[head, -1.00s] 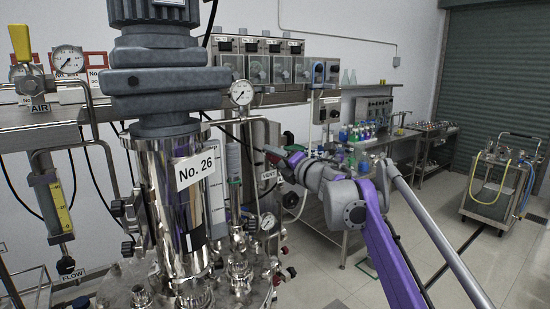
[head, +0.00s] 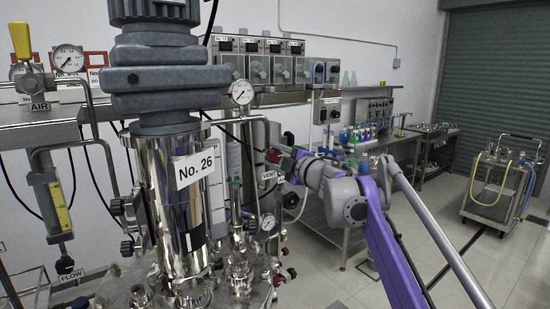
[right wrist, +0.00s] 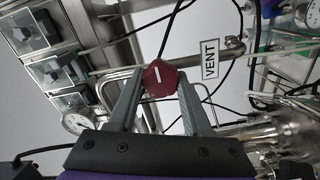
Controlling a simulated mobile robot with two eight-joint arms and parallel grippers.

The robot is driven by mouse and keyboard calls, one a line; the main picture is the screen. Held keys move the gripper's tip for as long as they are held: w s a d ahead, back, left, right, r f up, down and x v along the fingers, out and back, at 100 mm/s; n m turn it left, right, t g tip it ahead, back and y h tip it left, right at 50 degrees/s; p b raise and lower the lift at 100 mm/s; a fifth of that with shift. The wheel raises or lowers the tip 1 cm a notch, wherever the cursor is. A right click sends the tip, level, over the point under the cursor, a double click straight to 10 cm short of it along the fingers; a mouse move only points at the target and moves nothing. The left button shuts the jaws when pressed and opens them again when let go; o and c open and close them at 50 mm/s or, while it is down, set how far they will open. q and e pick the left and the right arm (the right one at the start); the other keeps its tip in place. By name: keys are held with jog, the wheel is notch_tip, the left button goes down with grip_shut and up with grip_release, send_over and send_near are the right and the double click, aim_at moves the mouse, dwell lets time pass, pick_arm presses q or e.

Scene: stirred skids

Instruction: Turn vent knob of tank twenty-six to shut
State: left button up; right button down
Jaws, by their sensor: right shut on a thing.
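The tank marked No. 26 (head: 182,190) is a shiny metal vessel with a grey motor on top, left of centre in the head view. The vent knob (right wrist: 160,77) is dark red with a white line, seen end-on in the right wrist view. The line runs nearly up and down in that picture. My left gripper is not in view.
A round gauge (head: 242,92) and pipes stand close to the right gripper. Grey control boxes (head: 258,68) hang on the wall behind. A bench with bottles (head: 362,134) is behind the arm. A wheeled cart (head: 500,180) stands right on open floor.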

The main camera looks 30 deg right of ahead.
jog(key=shift+m, duration=0.3)
dwell(0.4)
jog(key=shift+c, duration=1.6)
grip_release()
jog(key=s+b, duration=0.1)
jog(key=s, duration=0.9)
jog(key=shift+s+d+b, duration=0.35)
jog(key=shift+s+d, duration=0.05)
